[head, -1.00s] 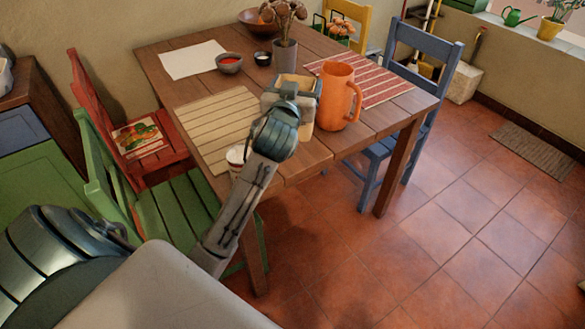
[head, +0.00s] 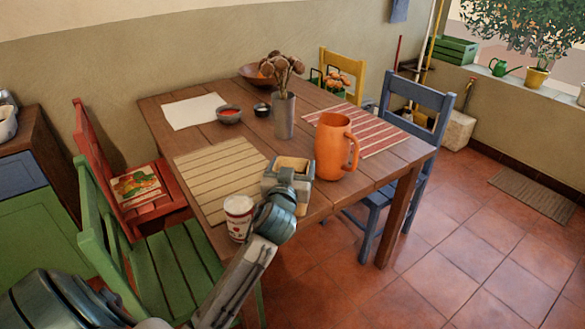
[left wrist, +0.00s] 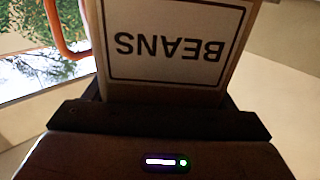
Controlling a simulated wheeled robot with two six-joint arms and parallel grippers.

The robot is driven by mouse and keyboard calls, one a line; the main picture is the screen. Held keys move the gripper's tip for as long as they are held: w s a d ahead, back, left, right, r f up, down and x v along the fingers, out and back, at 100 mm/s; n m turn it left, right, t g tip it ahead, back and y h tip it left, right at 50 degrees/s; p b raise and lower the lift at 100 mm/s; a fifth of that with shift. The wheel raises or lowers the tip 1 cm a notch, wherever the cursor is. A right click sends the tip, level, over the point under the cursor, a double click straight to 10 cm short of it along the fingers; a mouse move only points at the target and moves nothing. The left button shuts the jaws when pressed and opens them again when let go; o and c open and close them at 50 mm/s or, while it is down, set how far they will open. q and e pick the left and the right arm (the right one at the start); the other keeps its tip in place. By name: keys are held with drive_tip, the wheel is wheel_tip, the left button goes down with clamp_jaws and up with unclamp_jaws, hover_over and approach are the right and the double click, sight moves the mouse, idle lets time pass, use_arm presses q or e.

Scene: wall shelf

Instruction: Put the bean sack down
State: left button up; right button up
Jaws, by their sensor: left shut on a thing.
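The bean sack (left wrist: 175,45) fills the top of the left wrist view, its "BEANS" label upside down there. In the head view the sack (head: 294,164) shows as a tan, open-topped block at the front edge of the wooden table (head: 333,205). My left gripper (head: 288,180) is shut on it from the front side. The gripper hides much of the sack, and I cannot tell whether its base touches the table. My right gripper is not in view.
An orange pitcher (head: 333,147) stands close right of the sack. A white cup (head: 238,217) stands to its left, near a beige striped placemat (head: 215,175). A grey vase (head: 284,117) stands behind. A red striped mat (head: 375,137) lies at right.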

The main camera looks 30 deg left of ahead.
use_arm(q)
drive_tip(key=o, duration=1.7)
drive_tip(key=shift+w+f, duration=0.1)
drive_tip(key=shift+f, duration=0.1)
drive_tip(key=shift+r, duration=0.1)
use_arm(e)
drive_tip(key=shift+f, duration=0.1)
use_arm(q)
drive_tip(key=shift+s+d, duration=0.2)
drive_tip(key=shift+s, duration=0.3)
drive_tip(key=b+v, duration=0.1)
drive_tip(key=v, duration=1)
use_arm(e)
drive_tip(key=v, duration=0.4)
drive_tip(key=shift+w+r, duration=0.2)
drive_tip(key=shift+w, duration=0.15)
